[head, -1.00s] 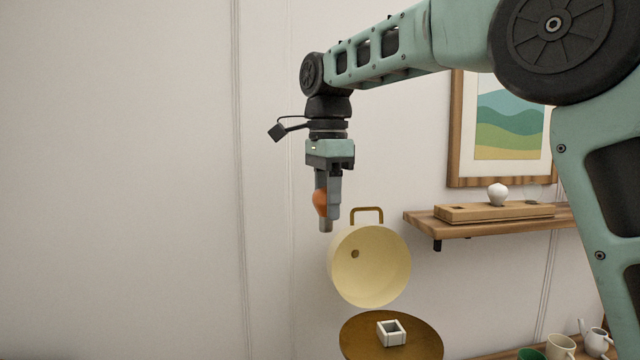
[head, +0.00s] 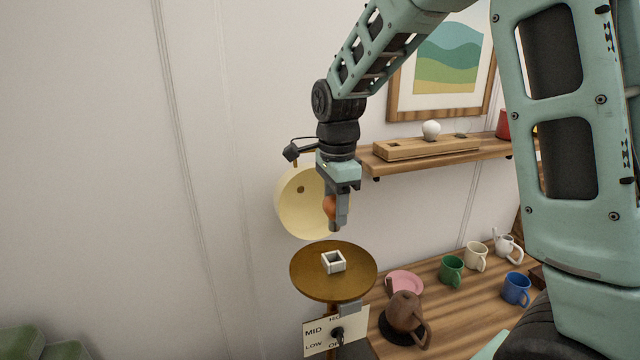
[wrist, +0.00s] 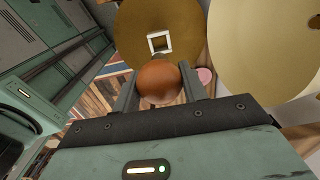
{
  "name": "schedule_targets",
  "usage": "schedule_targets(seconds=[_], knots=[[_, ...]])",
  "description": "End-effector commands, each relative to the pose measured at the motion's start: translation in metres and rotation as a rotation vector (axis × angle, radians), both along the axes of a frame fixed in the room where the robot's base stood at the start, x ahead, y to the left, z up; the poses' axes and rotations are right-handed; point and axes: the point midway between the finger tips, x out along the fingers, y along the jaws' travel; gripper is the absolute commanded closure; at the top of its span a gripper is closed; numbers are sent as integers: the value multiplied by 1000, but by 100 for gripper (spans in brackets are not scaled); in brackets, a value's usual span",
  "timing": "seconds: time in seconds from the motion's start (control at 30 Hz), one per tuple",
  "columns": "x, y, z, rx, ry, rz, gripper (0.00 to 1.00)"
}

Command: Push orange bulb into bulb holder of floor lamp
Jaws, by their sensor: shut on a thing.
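The orange bulb (head: 329,207) is held between the fingers of my gripper (head: 335,222), which is shut on it and points down. In the wrist view the bulb (wrist: 159,82) sits between both fingers. The floor lamp has a round brown disc (head: 307,285) with a small white square holder (head: 333,262) on it. The bulb is above the holder and apart from it. In the wrist view the holder (wrist: 160,43) shows just beyond the bulb. A cream round shade (head: 295,210) stands behind my gripper. A MID/LOW switch plate (head: 318,340) is below the disc.
A wall shelf (head: 372,162) carries a wooden block with a white bulb (head: 431,130).

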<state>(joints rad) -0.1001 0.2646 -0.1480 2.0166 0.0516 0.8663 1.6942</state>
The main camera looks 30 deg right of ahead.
Motion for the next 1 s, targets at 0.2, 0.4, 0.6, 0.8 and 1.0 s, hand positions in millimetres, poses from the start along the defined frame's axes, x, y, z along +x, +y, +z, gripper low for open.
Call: schedule_targets(seconds=[0.2, 0.4, 0.6, 0.8, 1.0], knots=[[0, 0, -9, 0, 0, -1, 79], [0, 0, -21, 0, 1, -1, 79], [0, 0, -34, 0, 1, -1, 79], [-1, 0, -47, 0, 1, 0, 79], [-1, 0, -60, 0, 1, 0, 79]])
